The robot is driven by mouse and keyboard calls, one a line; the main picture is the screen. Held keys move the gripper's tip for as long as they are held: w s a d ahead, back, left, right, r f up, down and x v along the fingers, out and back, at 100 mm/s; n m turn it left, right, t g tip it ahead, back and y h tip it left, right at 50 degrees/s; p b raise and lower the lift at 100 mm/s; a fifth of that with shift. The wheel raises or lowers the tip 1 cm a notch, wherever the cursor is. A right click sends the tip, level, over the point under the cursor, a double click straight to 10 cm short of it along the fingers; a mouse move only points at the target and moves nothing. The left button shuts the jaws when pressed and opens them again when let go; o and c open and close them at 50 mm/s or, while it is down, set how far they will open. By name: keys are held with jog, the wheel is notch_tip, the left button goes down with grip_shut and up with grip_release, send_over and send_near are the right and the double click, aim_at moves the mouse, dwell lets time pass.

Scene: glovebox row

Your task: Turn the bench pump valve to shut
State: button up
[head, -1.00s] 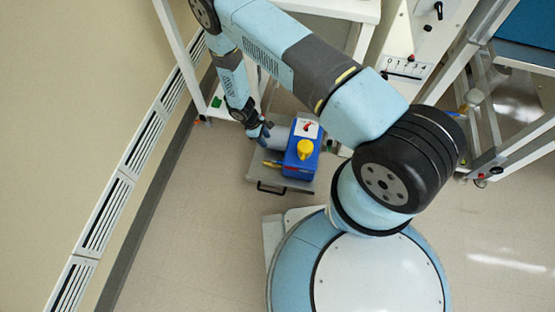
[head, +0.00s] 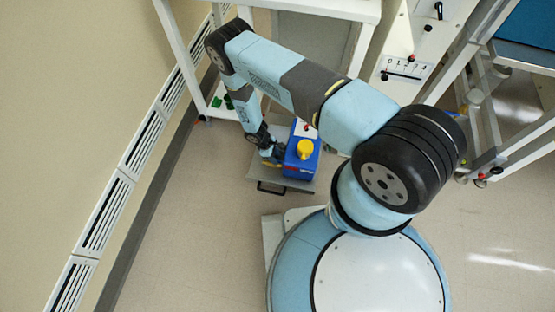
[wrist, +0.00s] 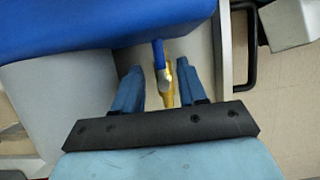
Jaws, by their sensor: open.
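The bench pump is a blue box (head: 299,171) with a yellow cap (head: 304,149) on top. In the wrist view its blue side (wrist: 90,22) and grey cylindrical part (wrist: 60,100) show. The valve has a brass body (wrist: 169,88) and a blue lever (wrist: 158,52). The lever looks roughly in line with the brass body. My gripper (wrist: 160,72) is open, with one finger on each side of the valve and visible gaps. In the head view my gripper (head: 272,157) is low at the pump's left side and largely hides the valve.
The pump stands on a grey tray (head: 262,172) with a black handle (head: 270,188); the handle also shows in the wrist view (wrist: 252,50). A white bench frame (head: 176,45) stands behind. A panel marked with numbers (head: 405,67) is at the upper right. Floor in front is clear.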

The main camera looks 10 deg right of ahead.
aim_at(281, 162)
jog(key=shift+x, duration=1.35)
jog(key=shift+c, duration=0.3)
grip_shut()
